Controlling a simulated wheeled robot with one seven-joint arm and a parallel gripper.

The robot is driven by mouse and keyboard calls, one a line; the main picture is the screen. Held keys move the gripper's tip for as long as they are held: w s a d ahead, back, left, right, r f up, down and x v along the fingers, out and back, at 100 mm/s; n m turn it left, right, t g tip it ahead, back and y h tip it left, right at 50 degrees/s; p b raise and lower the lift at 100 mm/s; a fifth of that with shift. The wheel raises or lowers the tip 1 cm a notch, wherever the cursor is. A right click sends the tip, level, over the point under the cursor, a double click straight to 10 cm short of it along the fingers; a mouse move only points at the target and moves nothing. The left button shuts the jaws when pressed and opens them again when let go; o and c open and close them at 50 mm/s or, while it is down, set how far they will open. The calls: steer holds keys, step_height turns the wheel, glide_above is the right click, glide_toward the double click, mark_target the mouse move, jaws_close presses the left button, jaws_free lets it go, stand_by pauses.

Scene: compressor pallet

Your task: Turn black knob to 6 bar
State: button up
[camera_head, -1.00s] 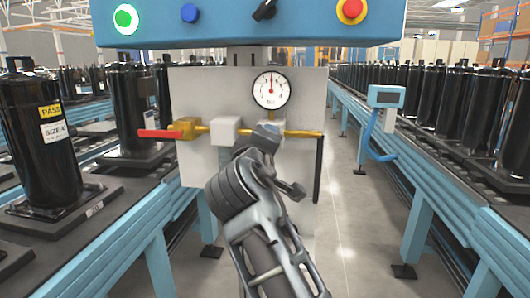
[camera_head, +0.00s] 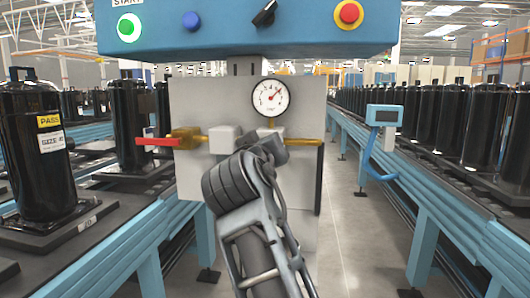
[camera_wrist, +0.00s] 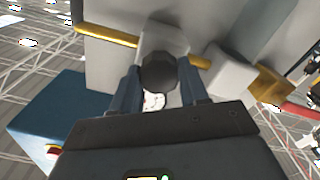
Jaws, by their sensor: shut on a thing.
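The black knob (camera_wrist: 158,70) shows in the wrist view, between the two fingers of my gripper (camera_wrist: 160,86), in front of a pale regulator block on the brass pipe. My gripper is shut on it. In the head view my gripper (camera_head: 268,146) is at the pipe just below the gauge and hides the knob. The round white pressure gauge (camera_head: 270,97) has a red needle pointing to the upper right; its numbers are too small to read surely. In the wrist view the gauge (camera_wrist: 153,101) is mostly hidden behind the knob and gripper.
The grey backplate (camera_head: 205,97) carries the brass pipe, a pale block (camera_head: 224,139) and a red-handled valve (camera_head: 160,142). Above is a blue panel (camera_head: 225,35) with buttons and a black selector. Conveyors with black compressors (camera_head: 36,150) flank a clear aisle.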

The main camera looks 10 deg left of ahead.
steer(key=shift+f, duration=0.15)
steer(key=o, duration=1)
steer(key=shift+o, duration=0.2)
steer(key=s, duration=0.7)
steer(key=shift+s, duration=0.4)
steer(key=shift+a, duration=0.1)
